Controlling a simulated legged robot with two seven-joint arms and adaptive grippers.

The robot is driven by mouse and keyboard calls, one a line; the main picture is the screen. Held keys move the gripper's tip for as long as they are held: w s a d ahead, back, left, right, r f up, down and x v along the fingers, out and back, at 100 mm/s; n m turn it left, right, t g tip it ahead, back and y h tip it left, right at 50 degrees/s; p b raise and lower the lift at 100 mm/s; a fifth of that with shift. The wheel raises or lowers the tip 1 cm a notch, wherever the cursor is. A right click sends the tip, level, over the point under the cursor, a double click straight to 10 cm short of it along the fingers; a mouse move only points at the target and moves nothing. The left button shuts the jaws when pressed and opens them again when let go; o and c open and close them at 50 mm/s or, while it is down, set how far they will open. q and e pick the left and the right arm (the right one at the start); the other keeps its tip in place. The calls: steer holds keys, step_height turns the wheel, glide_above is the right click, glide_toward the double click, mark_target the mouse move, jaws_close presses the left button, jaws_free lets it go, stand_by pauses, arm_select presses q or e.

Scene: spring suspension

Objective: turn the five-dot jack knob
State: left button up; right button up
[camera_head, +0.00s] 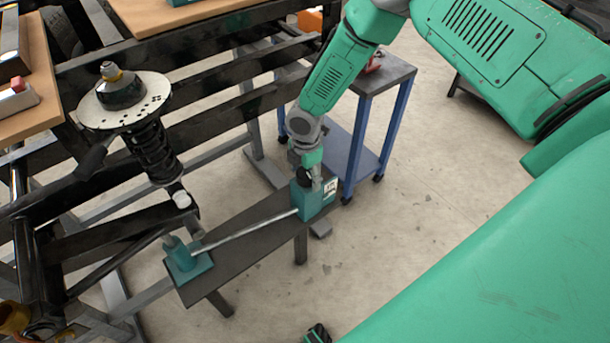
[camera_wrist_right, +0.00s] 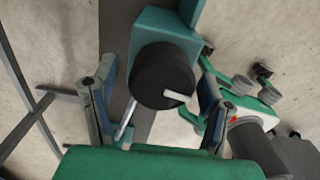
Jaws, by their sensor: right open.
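The jack is a teal box (camera_head: 318,200) with a small white label (camera_head: 330,187) at the right end of a dark narrow bench; the dots are too small to count. Its round black knob (camera_head: 305,176) shows below my right gripper (camera_head: 308,160). In the right wrist view the knob (camera_wrist_right: 160,72) faces me, with a white mark on its lower right edge. My right gripper (camera_wrist_right: 157,78) is open, with one finger on either side of the knob. Gaps show between fingers and knob, so it does not look gripped.
A metal rod (camera_head: 245,230) runs from the box to a teal block (camera_head: 187,260) on the bench (camera_head: 235,240). A spring strut (camera_head: 150,150) stands at left by a dark frame. A blue-legged cart (camera_head: 375,125) stands behind.

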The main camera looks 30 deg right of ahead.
steer(key=c, duration=1.2)
steer(key=shift+o, duration=0.2)
steer(key=shift+w+m, duration=0.1)
steer(key=shift+m, duration=0.2)
